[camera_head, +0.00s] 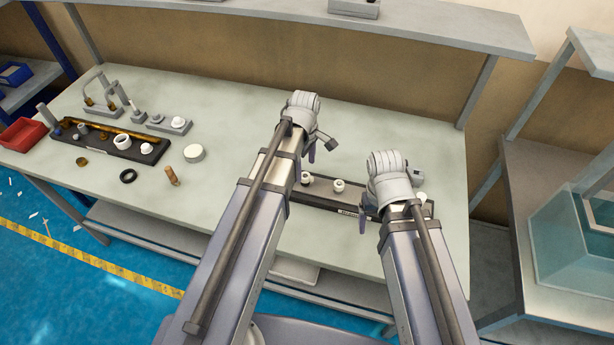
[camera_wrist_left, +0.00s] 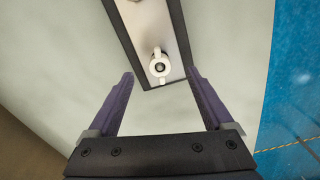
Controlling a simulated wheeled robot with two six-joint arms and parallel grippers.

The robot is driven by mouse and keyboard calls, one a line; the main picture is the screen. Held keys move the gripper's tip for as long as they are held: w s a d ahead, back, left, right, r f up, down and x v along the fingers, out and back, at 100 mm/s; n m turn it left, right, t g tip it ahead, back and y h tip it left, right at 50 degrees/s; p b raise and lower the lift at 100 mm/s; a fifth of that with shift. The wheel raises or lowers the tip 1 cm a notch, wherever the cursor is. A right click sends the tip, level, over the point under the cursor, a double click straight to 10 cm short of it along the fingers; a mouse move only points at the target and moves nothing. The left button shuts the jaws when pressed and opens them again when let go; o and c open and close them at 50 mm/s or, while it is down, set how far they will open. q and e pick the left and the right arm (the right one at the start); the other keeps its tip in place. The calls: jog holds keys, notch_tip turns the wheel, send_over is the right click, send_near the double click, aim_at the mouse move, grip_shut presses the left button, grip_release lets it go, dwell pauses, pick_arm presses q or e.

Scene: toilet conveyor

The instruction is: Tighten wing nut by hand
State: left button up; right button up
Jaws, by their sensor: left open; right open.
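A white wing nut (camera_wrist_left: 158,66) with two small wings and a dark round centre sits near the end of a dark-edged tray (camera_wrist_left: 124,22) in the left wrist view. My left gripper (camera_wrist_left: 160,76) is open, with one purple finger on each side of the tray end and nothing held. In the head view my left gripper (camera_head: 320,149) hangs over the tray's left end. White fittings (camera_head: 338,185) stand on that tray (camera_head: 348,209). My right gripper (camera_head: 396,176) is over the tray's right part. Its fingers are mostly hidden by its own wrist.
A second dark tray (camera_head: 97,139) with fittings lies on the left of the workbench (camera_head: 230,110). Near it are a red bin (camera_head: 22,134), a black ring (camera_head: 128,176), a brown peg (camera_head: 172,176) and a white disc (camera_head: 194,153). The bench behind my grippers is clear.

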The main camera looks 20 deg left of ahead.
aim_at(305, 175)
pick_arm(q)
jog(key=shift+n, duration=0.4)
jog(key=shift+f, duration=0.1)
pick_arm(e)
jog(key=shift+f, duration=0.1)
pick_arm(q)
jog(key=shift+f+b, duration=1.7)
jog(key=shift+b, duration=0.1)
pick_arm(e)
jog(key=shift+f, duration=1.7)
pick_arm(q)
grip_shut()
jog(key=m, duration=0.4)
jog(key=shift+m, duration=0.4)
